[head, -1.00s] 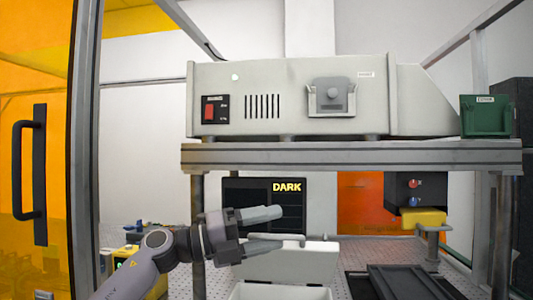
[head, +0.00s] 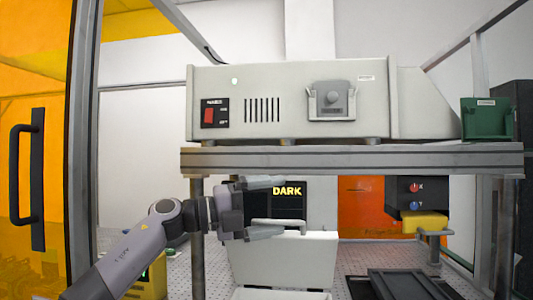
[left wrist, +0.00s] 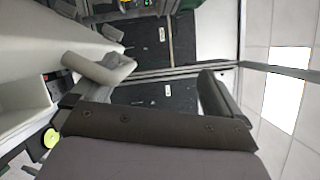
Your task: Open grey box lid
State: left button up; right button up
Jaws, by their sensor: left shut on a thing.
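The pale grey box (head: 280,295) is at the bottom of the head view, cut off by the frame. Its lid (head: 285,262) stands raised at the back of it, with a bar handle (head: 298,225) at the top edge. My left gripper (head: 278,208) is at the lid's top edge, shut on the lid with its fingers set well apart. The lower finger overlaps the handle; the exact contact is hard to see. In the left wrist view the two fingers (left wrist: 165,85) show apart, with the pale lid (left wrist: 75,35) beside the left finger. My right gripper is not in view.
A shelf (head: 350,160) carrying a large grey instrument (head: 290,100) spans above the gripper. A shelf post (head: 197,255) stands close to my left arm. A dark tray (head: 405,283) lies right of the box. A dark screen (head: 290,205) reading DARK is behind.

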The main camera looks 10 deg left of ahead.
pick_arm(q)
jog(key=s+r+m+h, duration=0.1)
jog(key=s+r+m, duration=0.1)
jog(key=r, duration=0.9)
jog(key=shift+s+r, duration=0.15)
jog(key=shift+s, duration=0.7)
jog(key=shift+n+y, duration=0.4)
jog(key=shift+n, duration=0.5)
jog(key=w+f, duration=0.1)
jog(key=f, duration=0.2)
jog(key=w+f, duration=0.1)
jog(key=f, duration=0.2)
jog(key=w+f, duration=0.1)
jog(key=f, duration=0.3)
jog(key=shift+w, duration=0.1)
jog(key=shift+c, duration=0.5)
jog(key=shift+s+a+r, duration=0.1)
jog(key=shift+s+a, duration=0.2)
jog(key=shift+a, duration=0.25)
jog(key=shift+s+a+r, duration=0.15)
jog(key=shift+s+a, duration=0.15)
jog(key=shift+a, duration=0.3)
jog(key=shift+c, duration=0.7)
jog(key=shift+s+a+r, duration=0.25)
jog(key=shift+s+a, duration=0.5)
jog(key=shift+a, duration=0.1)
jog(key=c, duration=0.5)
jog(key=shift+o, duration=0.2)
jog(key=shift+b+v, duration=0.35)
jog(key=shift+v, duration=1.2)
